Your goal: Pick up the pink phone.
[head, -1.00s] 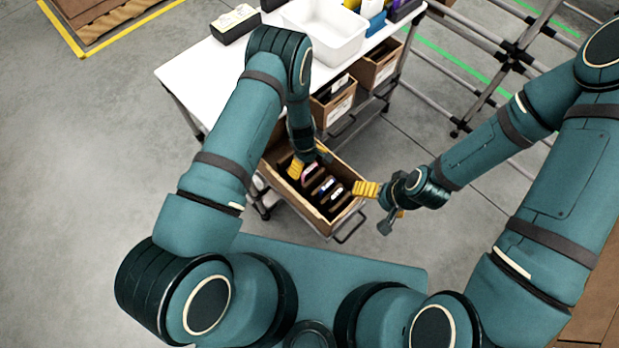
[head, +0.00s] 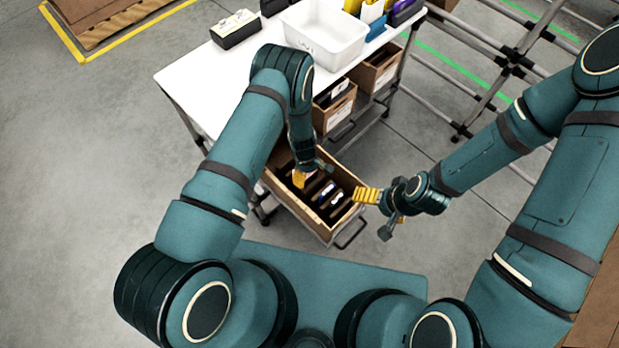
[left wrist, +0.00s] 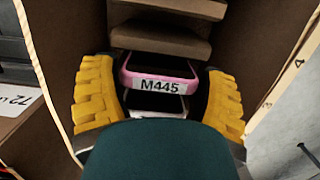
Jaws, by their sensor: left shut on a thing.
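The pink phone (left wrist: 158,66), with a pink edge and a white label reading "M445", stands in a slot of the open tilted carton (head: 328,238). My left gripper (head: 303,178) reaches down into this carton. In the left wrist view its yellow fingers (left wrist: 161,85) are on either side of the pink phone, shut on it. The lower part of the phone is hidden behind the label area and my gripper. My right gripper (head: 383,205) is open and empty, just right of the carton.
Other dark phones (head: 332,196) stand in the same carton, close beside the pink one. Brown dividers (left wrist: 160,40) lie beyond it. A white table (head: 190,78) carries a white bin (head: 325,35). More cartons (head: 375,72) sit on the rack below.

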